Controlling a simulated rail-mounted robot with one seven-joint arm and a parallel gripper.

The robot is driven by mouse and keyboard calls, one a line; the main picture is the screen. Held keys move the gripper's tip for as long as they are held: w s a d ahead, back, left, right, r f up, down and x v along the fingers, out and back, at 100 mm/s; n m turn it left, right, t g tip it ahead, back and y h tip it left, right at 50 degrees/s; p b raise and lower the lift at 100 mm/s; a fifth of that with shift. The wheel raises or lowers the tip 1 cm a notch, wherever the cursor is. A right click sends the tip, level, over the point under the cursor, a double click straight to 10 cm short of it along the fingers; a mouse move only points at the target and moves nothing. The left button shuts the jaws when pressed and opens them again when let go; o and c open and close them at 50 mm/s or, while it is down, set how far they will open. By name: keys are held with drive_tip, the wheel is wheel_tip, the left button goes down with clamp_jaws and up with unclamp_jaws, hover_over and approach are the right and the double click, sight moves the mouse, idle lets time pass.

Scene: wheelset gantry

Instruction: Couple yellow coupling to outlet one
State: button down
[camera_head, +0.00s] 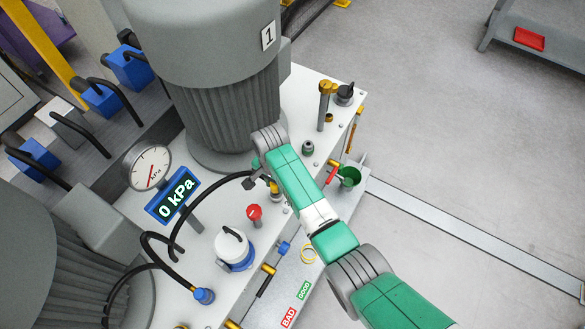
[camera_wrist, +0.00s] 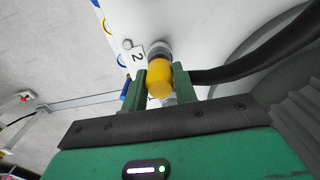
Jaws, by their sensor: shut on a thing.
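The yellow coupling (camera_wrist: 159,77) is between the two green fingers of my gripper (camera_wrist: 160,84) in the wrist view. My gripper is shut on it. A round metal fitting (camera_wrist: 159,48) is right at the coupling's far end, beside a label reading 2 (camera_wrist: 137,56). I cannot tell whether they are joined. In the head view, the yellow coupling (camera_head: 274,187) shows in part past my gripper (camera_head: 263,184), above the white bench top; a black hose (camera_head: 213,188) leads left from there. Another upright fitting (camera_head: 308,148) stands farther back; its number is not readable.
A large grey motor marked 1 (camera_head: 222,90) stands close behind my arm. A pressure gauge (camera_head: 149,167) and a display reading 0 kPa (camera_head: 175,195) are at left. A red knob (camera_head: 254,212), white-blue socket (camera_head: 233,249) and green cup (camera_head: 348,177) stand nearby.

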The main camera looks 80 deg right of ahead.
drive_tip(key=shift+r+p, duration=2.45)
drive_tip(key=shift+p, duration=0.05)
drive_tip(key=shift+a, duration=0.1)
